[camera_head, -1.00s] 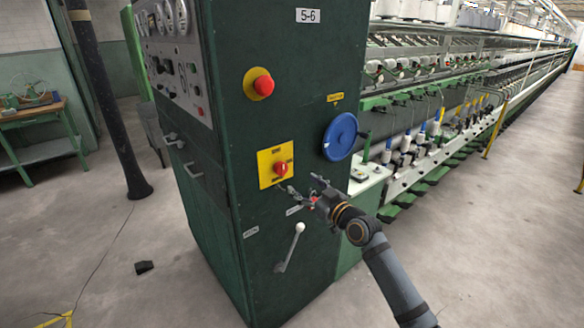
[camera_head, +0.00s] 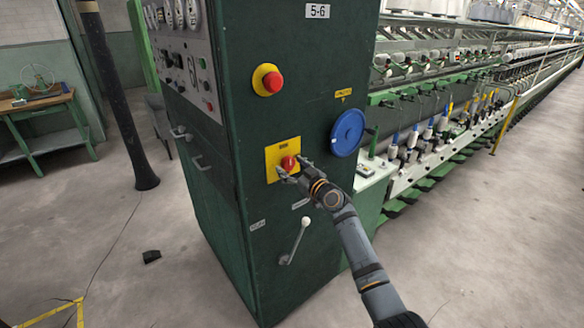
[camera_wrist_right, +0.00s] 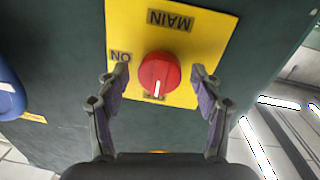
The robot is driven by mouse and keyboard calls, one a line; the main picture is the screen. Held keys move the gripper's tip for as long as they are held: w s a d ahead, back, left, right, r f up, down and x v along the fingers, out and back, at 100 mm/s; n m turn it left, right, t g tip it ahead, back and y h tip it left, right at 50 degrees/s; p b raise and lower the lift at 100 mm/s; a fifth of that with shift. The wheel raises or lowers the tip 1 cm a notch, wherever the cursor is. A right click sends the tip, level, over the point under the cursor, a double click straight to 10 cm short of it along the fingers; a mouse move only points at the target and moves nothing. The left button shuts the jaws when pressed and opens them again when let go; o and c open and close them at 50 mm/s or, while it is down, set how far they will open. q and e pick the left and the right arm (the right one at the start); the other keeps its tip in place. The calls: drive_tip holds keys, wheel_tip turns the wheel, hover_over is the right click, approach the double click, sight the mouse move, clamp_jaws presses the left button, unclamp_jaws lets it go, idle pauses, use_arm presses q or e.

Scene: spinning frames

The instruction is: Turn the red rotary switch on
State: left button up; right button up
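The red rotary switch (camera_head: 288,162) sits on a yellow plate (camera_head: 272,151) on the green cabinet's front. In the right wrist view the round red knob (camera_wrist_right: 160,72) has a white mark pointing down at a partly covered label. The plate there (camera_wrist_right: 215,30) shows "MAIN" upside down at the top and "ON" left of the knob. My right gripper (camera_head: 290,173) is at the switch; in the wrist view its open fingers (camera_wrist_right: 160,75) stand on either side of the knob, with gaps to it. My left gripper is out of view.
A red push button (camera_head: 272,81) on a yellow base is above the switch. A blue handwheel (camera_head: 347,133) is to the right, and a white-knobbed lever (camera_head: 296,240) below. Spinning frames run along the right.

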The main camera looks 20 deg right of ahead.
drive_tip(key=c, duration=1)
drive_tip(key=shift+c, duration=0.2)
drive_tip(key=m, duration=0.3)
drive_tip(key=shift+m, duration=0.4)
drive_tip(key=m, duration=0.4)
drive_tip(key=shift+g, duration=0.4)
drive_tip(key=m+p, duration=0.1)
drive_tip(key=m, duration=0.4)
drive_tip(key=shift+r+m+y, duration=0.1)
drive_tip(key=shift+m+y, duration=0.2)
drive_tip(key=shift+m+p, duration=0.65)
drive_tip(key=shift+m, duration=1.15)
